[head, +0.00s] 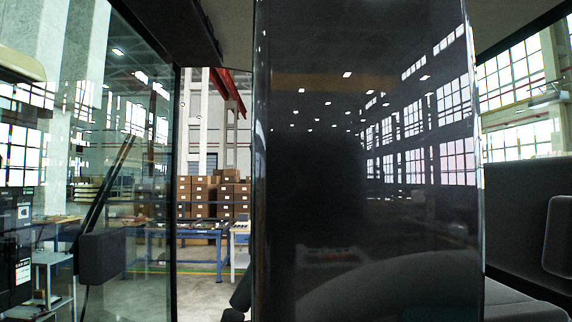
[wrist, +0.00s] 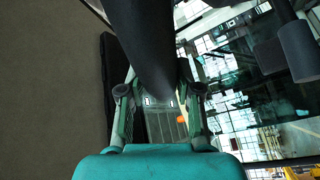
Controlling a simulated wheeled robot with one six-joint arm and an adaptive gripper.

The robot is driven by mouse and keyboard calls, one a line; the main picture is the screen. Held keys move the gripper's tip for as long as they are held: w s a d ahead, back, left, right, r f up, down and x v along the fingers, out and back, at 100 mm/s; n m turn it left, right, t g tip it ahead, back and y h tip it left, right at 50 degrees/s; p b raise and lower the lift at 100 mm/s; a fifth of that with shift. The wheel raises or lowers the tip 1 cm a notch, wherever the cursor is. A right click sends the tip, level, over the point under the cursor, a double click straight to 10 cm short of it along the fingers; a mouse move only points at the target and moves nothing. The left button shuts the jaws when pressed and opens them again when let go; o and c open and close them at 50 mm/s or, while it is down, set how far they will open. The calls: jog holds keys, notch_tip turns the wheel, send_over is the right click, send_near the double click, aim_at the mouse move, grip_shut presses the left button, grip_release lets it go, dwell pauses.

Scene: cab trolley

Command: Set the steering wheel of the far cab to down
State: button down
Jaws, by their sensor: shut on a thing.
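In the wrist view, a thick dark rounded bar (wrist: 143,40), which looks like part of the steering wheel rim, runs from the top edge down between the fingers. My gripper (wrist: 158,88), with a teal body and grey-green linked fingers, is closed on it from both sides. The rest of the wheel cannot be made out, so its tilt cannot be told. In the head view neither my gripper nor the wheel shows clearly; a tall dark glossy panel fills the middle.
The glossy dark panel (head: 370,150) blocks the head view's middle. Left of it are cab glass (head: 120,130) and a dark post. Dark padded seat-like parts (head: 530,220) stand at right. Beyond are stacked cartons (head: 212,198) and a blue workbench (head: 203,230).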

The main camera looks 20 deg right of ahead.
jog(key=d+f, duration=0.1)
jog(key=d, duration=0.1)
jog(key=shift+s+d+f+m, duration=0.3)
jog(key=shift+s+f+m, duration=0.1)
jog(key=shift+d+f, duration=0.25)
jog(key=c, duration=0.8)
grip_release()
jog(key=shift+d, duration=0.25)
jog(key=shift+s+a, duration=0.1)
jog(key=shift+s+r, duration=0.1)
jog(key=v, duration=1.1)
jog(key=shift+s+f, duration=0.35)
jog(key=shift+s, duration=0.05)
